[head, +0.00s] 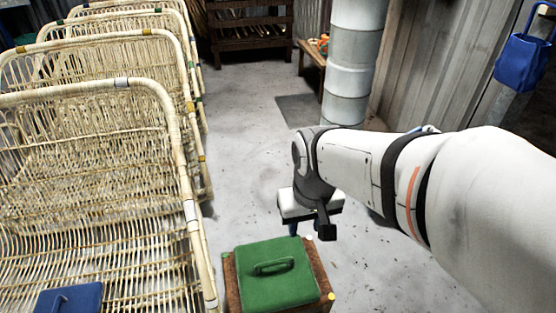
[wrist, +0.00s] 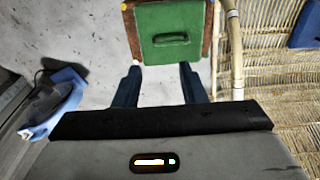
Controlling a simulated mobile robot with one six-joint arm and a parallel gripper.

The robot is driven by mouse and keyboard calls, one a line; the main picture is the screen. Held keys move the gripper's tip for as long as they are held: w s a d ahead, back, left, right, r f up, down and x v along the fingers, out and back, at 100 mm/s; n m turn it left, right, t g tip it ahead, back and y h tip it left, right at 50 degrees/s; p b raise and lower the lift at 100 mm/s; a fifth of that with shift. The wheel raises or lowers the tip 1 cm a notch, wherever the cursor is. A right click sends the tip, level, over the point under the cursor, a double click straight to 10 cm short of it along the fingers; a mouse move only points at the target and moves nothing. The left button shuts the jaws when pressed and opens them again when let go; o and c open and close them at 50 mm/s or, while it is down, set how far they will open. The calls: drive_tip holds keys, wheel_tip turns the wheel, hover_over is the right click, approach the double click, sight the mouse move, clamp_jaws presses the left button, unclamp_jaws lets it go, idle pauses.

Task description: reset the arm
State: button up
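My gripper (wrist: 159,84) shows in the wrist view with its two dark blue fingers spread apart and nothing between them. In the head view my arm reaches in from the right, bent at the wrist, and the gripper hangs below it, its fingers mostly hidden. A green case with a handle (head: 276,274) lies on a brown wooden box or stool just below and left of the gripper. The green case also shows in the wrist view (wrist: 170,22), beyond the fingertips and apart from them.
A row of rattan frames (head: 90,180) fills the left. A blue case (head: 70,299) lies at the lower left. A pale round column (head: 354,65) stands at the back, with a wooden rack (head: 250,28) behind. A blue bucket (head: 523,62) hangs upper right. The floor between is clear.

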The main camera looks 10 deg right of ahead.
wheel_tip(320, 180, up, 29)
drive_tip(key=t+p, duration=0.1)
drive_tip(key=p, duration=2.5)
drive_tip(key=shift+s, duration=0.15)
